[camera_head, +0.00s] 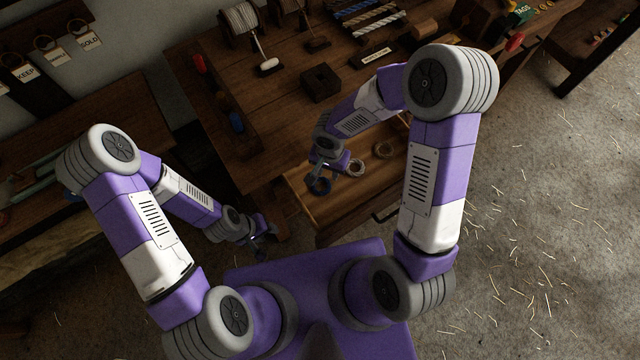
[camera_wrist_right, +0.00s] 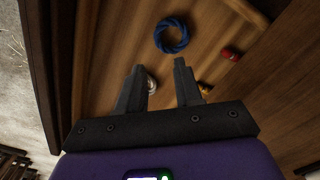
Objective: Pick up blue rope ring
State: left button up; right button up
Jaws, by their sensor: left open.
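The blue rope ring (camera_head: 319,194) lies in the open wooden drawer, near its left side. It also shows whole in the right wrist view (camera_wrist_right: 158,36), beyond the fingertips. My right gripper (camera_head: 337,167) is over the drawer, close to the ring. In the right wrist view its two fingers (camera_wrist_right: 158,66) are apart, with the blue ring ahead of them and apart from them. My left gripper (camera_head: 259,241) is open, hanging low at the left of the drawer, away from the ring.
A white ring (camera_head: 356,174) and a tan ring (camera_head: 384,156) lie to the right in the drawer. A small red item (camera_wrist_right: 231,54) and a yellow item (camera_wrist_right: 204,88) show in the wrist view. The workbench (camera_head: 275,115) stands behind the drawer.

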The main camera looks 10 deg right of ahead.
aim_at(328, 187)
notch_tip(328, 187, down, 3)
jog(key=shift+w+f+b, duration=0.1)
jog(key=shift+f+b, duration=0.1)
jog(key=shift+b, duration=0.9)
jog(key=f+b, duration=0.2)
jog(key=f, duration=0.5)
jog(key=shift+s+f, duration=0.2)
pick_arm(q)
notch_tip(328, 187, down, 6)
jog(key=shift+w+r, duration=0.15)
jog(key=shift+r, duration=0.1)
pick_arm(e)
jog(key=shift+c, duration=0.3)
grip_shut()
